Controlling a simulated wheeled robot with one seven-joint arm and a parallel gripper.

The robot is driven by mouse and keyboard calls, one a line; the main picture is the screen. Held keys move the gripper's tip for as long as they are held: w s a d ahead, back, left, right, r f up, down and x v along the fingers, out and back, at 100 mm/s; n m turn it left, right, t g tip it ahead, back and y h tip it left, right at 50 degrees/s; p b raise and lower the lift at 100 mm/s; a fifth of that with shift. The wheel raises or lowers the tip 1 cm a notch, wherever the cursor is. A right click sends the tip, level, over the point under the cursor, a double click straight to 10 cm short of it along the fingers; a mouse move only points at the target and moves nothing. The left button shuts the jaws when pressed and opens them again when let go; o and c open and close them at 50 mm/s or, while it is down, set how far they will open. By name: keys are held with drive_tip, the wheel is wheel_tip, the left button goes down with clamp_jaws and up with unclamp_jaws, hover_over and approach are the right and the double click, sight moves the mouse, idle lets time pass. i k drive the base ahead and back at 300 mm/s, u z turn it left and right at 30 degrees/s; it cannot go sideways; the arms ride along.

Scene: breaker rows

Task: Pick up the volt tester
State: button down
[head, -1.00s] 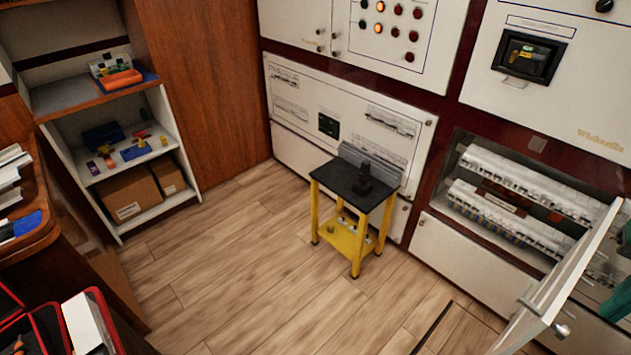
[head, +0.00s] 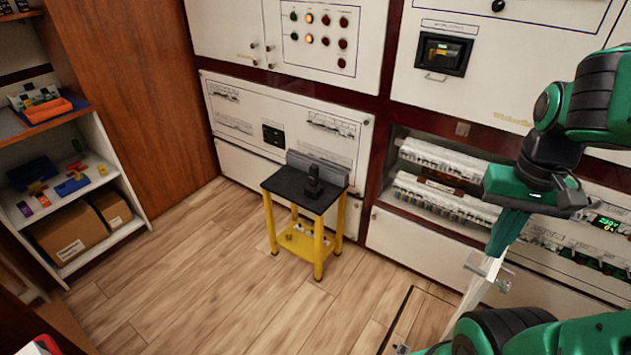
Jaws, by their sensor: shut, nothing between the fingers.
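A small dark upright device (head: 313,182) stands on the black top of a small yellow-legged table (head: 284,186), near the middle of the head view. Its shape is too small to tell whether it is the volt tester. My gripper (head: 499,246) is at the right, pointing down in front of the breaker rows. It looks shut and holds nothing visible. It is well apart from the table and the dark device.
Shelves at left hold an orange tray (head: 48,108), small coloured items and cardboard boxes (head: 68,240). The wooden floor before the table is clear.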

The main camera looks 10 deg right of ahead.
sight(314, 168)
drive_tip(key=u, duration=0.7)
drive_tip(key=i, duration=1.45)
drive_tip(key=z, duration=0.55)
